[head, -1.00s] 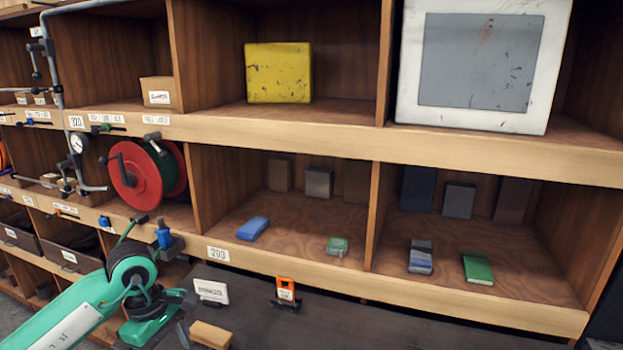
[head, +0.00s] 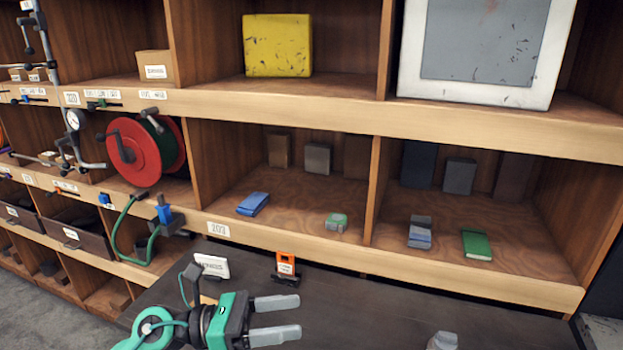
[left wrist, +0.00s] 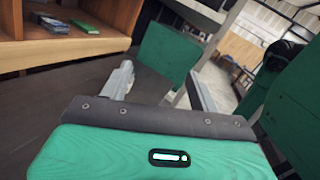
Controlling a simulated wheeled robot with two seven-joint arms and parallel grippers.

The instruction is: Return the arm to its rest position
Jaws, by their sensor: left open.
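My left gripper (head: 277,320) is green and black with two grey fingers. It is low in the head view, over the dark table (head: 370,315), with its fingers pointing right. The fingers are apart and nothing is between them. In the left wrist view the gripper (left wrist: 165,85) also shows open and empty, with the shelf at the upper left. A grey fingertip-like part (head: 442,341) shows at the bottom edge of the head view; it may belong to my right gripper, but its jaws cannot be made out.
A wooden shelf (head: 300,238) stands behind the table. A white label card (head: 212,265), an orange-and-black item (head: 286,268) and a partly hidden tan block (head: 205,300) are on the table near my left gripper. A red reel (head: 128,152) sits at the left. The table's middle right looks clear.

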